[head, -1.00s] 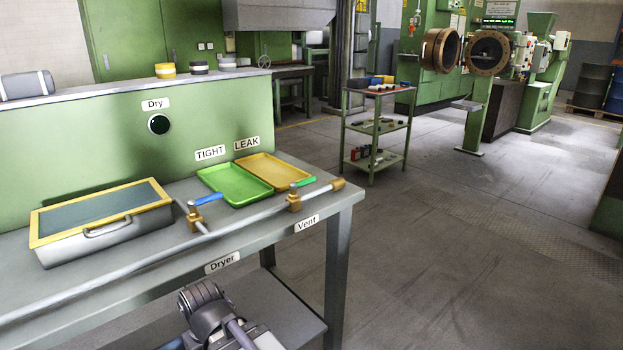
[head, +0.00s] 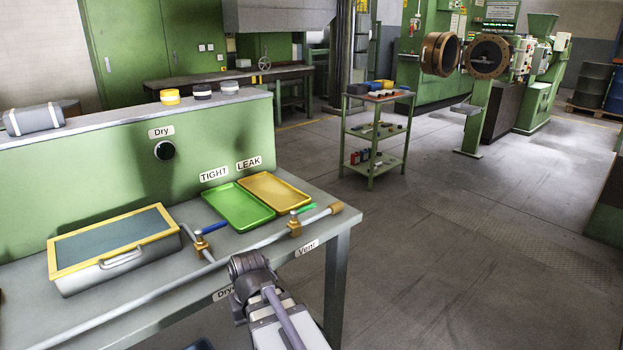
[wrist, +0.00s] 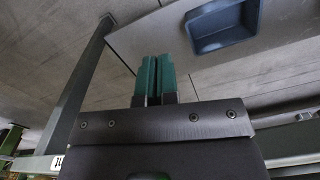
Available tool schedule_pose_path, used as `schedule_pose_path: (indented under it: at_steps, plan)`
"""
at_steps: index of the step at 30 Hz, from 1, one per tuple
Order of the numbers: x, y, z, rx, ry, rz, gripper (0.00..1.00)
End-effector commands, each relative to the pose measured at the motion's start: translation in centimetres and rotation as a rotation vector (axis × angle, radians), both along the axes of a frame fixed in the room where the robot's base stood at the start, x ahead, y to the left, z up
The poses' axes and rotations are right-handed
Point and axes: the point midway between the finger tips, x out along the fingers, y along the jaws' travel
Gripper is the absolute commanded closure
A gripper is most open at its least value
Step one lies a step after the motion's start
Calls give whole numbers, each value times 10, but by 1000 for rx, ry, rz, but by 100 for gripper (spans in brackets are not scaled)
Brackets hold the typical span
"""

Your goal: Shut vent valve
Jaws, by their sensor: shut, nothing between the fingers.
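The vent valve has a brass body (head: 295,226) and a green lever (head: 304,209). It sits on the grey pipe (head: 262,242) near the bench's right end, above the partly covered Vent label (head: 307,248). The lever points right, roughly along the pipe. My gripper (wrist: 155,78) shows in the wrist view with its two teal fingers together and nothing between them. The valve cannot be made out in the wrist view. In the head view my arm rises in front of the bench edge, below and left of the valve; the fingertips cannot be made out there.
A second valve with a blue lever (head: 213,228) sits further left, near a yellow-framed box (head: 122,256). A green tray (head: 238,208) and a yellow tray (head: 274,196) lie behind the pipe. Open floor (head: 450,260) is to the right. The wrist view shows a blue recessed bin (wrist: 222,27).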

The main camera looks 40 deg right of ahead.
Motion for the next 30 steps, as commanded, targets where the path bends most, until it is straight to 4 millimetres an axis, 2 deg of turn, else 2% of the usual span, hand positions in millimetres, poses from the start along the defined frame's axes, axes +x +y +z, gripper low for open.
schedule_pose_path:
  at_steps: [1, 8, 12, 15, 17, 18, 22, 30]
  plan:
    - [4, -24, 52, 9, -10, -61, 100]
    - [9, -134, 162, 74, -107, -424, 100]
    - [6, -206, 228, 127, -200, -706, 100]
    - [5, -254, 265, 177, -280, -921, 100]
    - [10, -278, 281, 224, -337, -1063, 100]
    - [21, -283, 272, 266, -376, -1148, 100]
    - [31, -283, 271, 327, -422, -1289, 100]
    - [31, -282, 271, 330, -419, -1308, 100]
